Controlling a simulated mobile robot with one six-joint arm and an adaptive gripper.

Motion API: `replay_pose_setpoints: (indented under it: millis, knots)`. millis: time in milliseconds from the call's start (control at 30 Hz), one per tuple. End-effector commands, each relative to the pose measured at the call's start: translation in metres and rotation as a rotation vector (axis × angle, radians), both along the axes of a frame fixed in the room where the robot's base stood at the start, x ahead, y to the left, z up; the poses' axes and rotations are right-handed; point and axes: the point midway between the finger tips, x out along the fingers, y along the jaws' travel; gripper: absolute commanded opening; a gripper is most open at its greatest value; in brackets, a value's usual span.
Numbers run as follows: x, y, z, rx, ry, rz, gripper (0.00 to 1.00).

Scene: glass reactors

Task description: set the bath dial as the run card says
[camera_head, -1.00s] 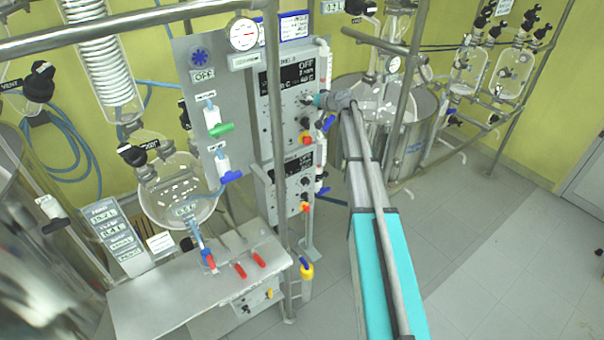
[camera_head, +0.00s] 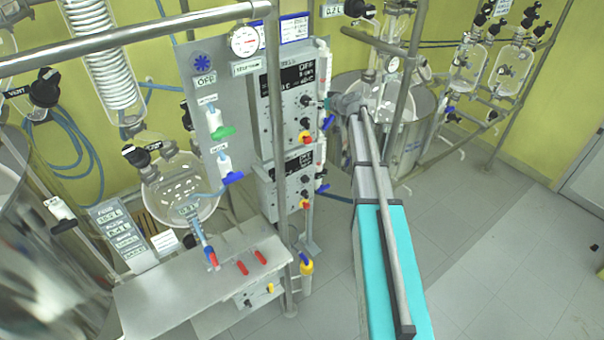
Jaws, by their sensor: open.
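The upper grey control unit (camera_head: 281,122) stands on the panel frame, with a dark display (camera_head: 292,77). The display's top line seems to read OFF; its smaller lines are too blurred to read surely. Below the display is a small dark dial (camera_head: 305,101), with another dark knob (camera_head: 305,122) beneath it. Pointer positions are too small to tell. White cards with blue edges (camera_head: 294,27) hang above; their writing is unreadable, and I cannot tell which is the run card. My gripper (camera_head: 342,104) is right of the upper unit, apart from the dial. It is open; its fingertips are not clearly visible.
A lower control unit (camera_head: 286,183) has its own knobs. Each unit has a red-and-yellow button (camera_head: 305,137). An upright pole (camera_head: 279,160) stands before the panel. Hoses and valves with green and blue handles (camera_head: 232,178) hang left. Steel vessels (camera_head: 410,130) stand behind my arm.

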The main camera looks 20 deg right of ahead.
Motion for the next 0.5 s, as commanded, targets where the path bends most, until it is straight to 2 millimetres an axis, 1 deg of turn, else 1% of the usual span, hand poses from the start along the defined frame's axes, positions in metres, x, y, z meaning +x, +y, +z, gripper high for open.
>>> replay_pose_setpoints:
  millis: [33, 100, 433, 500]
  knots:
    - [-0.009, -0.003, 0.006, 0.000, 0.000, -0.001, 0.93]
    - [-0.018, -0.006, 0.009, 0.001, 0.000, 0.000, 0.93]
    - [-0.053, -0.020, 0.024, 0.002, 0.001, -0.001, 0.93]
    - [-0.055, -0.014, 0.014, 0.001, 0.012, 0.009, 0.93]
